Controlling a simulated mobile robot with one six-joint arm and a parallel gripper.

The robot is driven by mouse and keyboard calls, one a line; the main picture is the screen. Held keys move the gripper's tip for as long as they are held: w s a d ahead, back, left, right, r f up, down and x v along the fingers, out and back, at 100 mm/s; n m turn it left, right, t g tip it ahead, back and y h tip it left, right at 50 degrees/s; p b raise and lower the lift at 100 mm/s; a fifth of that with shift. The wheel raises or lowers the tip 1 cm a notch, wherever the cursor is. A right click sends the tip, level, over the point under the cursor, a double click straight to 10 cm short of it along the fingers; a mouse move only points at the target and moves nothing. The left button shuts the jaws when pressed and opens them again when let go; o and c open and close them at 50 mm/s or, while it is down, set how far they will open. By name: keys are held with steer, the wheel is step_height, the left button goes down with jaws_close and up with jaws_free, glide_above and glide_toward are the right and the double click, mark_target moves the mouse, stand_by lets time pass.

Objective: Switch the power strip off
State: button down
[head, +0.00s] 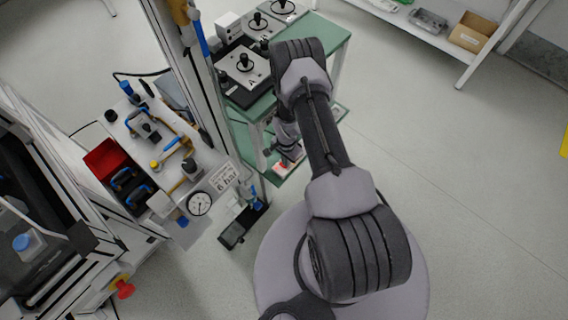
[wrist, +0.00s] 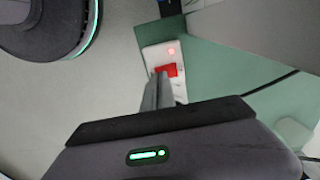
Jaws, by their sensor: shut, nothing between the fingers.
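The power strip is white and lies on a green surface; in the wrist view its near end (wrist: 154,54) shows a red rocker switch (wrist: 167,70) and a small glowing red light (wrist: 171,51). In the head view a white and red part of the strip (head: 283,167) shows on the low green shelf, partly behind my arm. My gripper (wrist: 160,76) is shut and empty, its fingertips right at the red switch and overlapping it in the picture. I cannot tell whether they touch it. The fingers hide part of the strip.
The low green shelf (wrist: 215,75) sits under a green-topped table (head: 335,38) carrying control boxes. A dark cable (wrist: 272,84) runs across the shelf. A pneumatic panel with a gauge (head: 199,204) stands to the left. The floor to the right is clear.

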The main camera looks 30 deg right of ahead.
steer(key=shift+f+b, duration=0.7)
steer(key=shift+f, duration=0.1)
step_height(320, 180, up, 7)
steer(key=p, duration=0.4)
steer(key=shift+r+p, duration=0.1)
steer(key=shift+p, duration=0.3)
stand_by(0.3)
